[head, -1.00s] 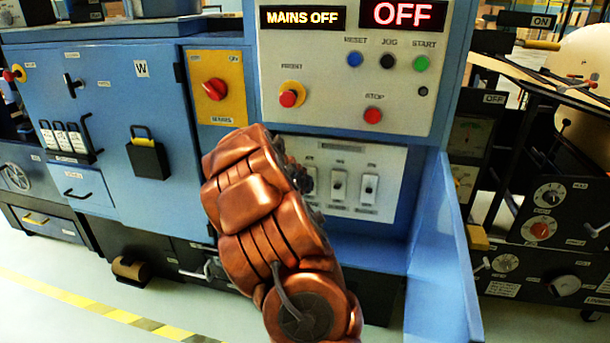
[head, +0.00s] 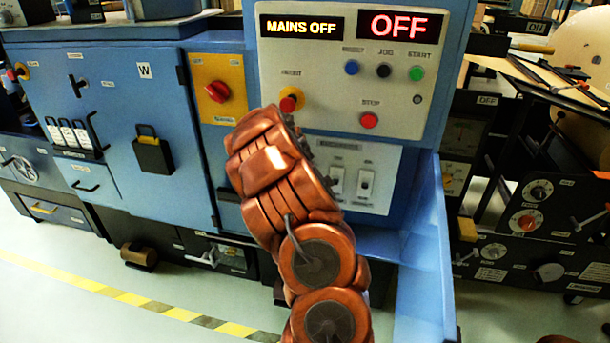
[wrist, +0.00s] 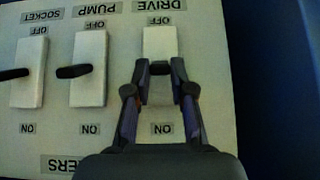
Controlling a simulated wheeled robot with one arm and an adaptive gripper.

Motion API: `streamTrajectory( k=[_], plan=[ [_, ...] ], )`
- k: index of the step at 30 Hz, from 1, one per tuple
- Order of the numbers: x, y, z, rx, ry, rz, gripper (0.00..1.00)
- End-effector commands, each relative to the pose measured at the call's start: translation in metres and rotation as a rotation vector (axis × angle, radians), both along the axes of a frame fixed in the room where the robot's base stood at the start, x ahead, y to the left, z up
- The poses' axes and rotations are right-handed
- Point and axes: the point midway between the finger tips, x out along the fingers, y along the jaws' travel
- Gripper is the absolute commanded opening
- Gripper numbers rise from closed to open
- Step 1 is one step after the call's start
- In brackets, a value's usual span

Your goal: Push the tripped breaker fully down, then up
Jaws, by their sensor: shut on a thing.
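The breaker panel (head: 385,203) is a pale plate low on the blue cabinet; in the wrist view (wrist: 70,140) it appears upside down. The DRIVE breaker (wrist: 160,42) has a white body, with OFF at the picture's top and ON at the bottom. My gripper (wrist: 163,68) is shut on its dark lever, mostly hidden between the fingertips. The PUMP breaker (wrist: 90,90) and SOCKET breaker (wrist: 29,90) beside it have black levers sticking out around mid-body. In the head view my arm hides the leftmost breaker and the gripper's fingers.
Above the panel are a red knob on yellow (head: 291,100), a red stop button (head: 369,120) and small coloured buttons. Displays read MAINS OFF (head: 301,25) and OFF (head: 399,25). A red mains switch (head: 217,91) is to the left. A blue side wall (head: 427,240) stands at right.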

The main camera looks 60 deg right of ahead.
Motion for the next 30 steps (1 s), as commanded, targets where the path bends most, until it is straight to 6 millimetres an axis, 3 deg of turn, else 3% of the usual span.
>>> streamTrajectory(
  k=[9, 10, 17, 30],
  plan=[
    [0.0012, -0.0011, 0.0022, -0.005, -0.004, 0.001, 0.00],
    [0.0012, -0.0011, 0.0022, -0.005, -0.004, 0.001, 0.25],
    [0.0008, -0.0005, 0.0014, -0.003, -0.002, 0.001, 0.48],
    [-0.0011, 0.0035, 0.0069, -0.003, -0.001, 0.000, 0.48]
  ],
)
